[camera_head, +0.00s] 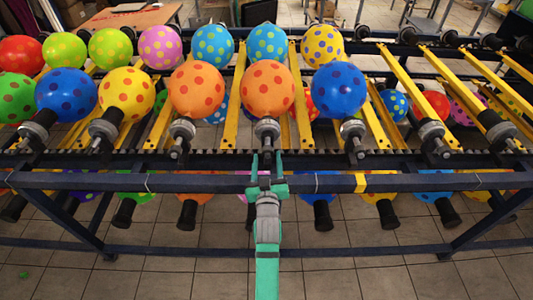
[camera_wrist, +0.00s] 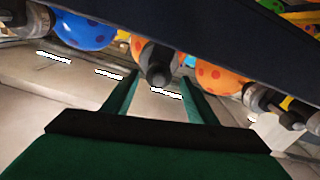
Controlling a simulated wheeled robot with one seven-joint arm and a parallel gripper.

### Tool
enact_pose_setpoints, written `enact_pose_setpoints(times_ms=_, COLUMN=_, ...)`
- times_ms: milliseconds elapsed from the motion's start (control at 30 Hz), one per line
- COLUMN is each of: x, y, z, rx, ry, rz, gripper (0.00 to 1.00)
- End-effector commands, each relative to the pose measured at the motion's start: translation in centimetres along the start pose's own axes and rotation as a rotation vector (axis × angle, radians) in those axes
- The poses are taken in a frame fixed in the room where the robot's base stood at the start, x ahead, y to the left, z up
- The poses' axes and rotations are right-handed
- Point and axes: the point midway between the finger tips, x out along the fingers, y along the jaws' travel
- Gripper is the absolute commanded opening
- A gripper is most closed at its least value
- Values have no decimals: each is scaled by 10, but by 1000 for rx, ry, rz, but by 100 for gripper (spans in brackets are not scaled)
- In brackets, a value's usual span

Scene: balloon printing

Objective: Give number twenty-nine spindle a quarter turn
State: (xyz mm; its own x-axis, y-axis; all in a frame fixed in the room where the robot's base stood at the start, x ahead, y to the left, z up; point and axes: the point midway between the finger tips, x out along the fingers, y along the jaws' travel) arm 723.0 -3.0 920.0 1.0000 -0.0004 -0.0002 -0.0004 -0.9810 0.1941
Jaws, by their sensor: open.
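No spindle number is legible. The spindle (camera_head: 267,135) straight ahead of my gripper has a grey collar and a dark end, and carries an orange balloon with red dots (camera_head: 267,90). My gripper (camera_head: 267,165), green-fingered, is open at the front rail, just short of this spindle. In the wrist view the dark round end of a spindle (camera_wrist: 158,72) appears between my two open fingertips (camera_wrist: 160,80). The fingers do not appear closed on it; contact cannot be told.
Neighbouring spindles stand close on both sides, at left (camera_head: 183,132) and right (camera_head: 353,135), bearing orange and blue balloons. A dark blue front rail (camera_head: 200,183) runs across under my gripper. A lower row of spindles hangs below it. Tiled floor lies in front.

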Motion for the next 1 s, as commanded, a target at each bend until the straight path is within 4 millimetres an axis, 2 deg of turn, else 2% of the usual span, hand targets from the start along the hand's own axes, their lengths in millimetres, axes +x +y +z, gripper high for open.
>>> enact_pose_setpoints(times_ms=100, x=17, y=2, z=-1, rx=2, ry=1, rz=3, gripper=52)
enact_pose_setpoints(times_ms=300, x=32, y=0, z=0, rx=1, ry=0, rz=0, gripper=52)
enact_pose_setpoints(times_ms=667, x=36, y=-2, z=-1, rx=-1, ry=1, rz=-3, gripper=52)
enact_pose_setpoints(times_ms=833, x=36, y=-3, z=-1, rx=-1, ry=1, rz=-3, gripper=14)
enact_pose_setpoints(times_ms=867, x=36, y=-3, z=-1, rx=-1, ry=1, rz=-3, gripper=11)
enact_pose_setpoints(times_ms=1000, x=36, y=-3, z=-1, rx=1, ry=1, rz=-3, gripper=11)
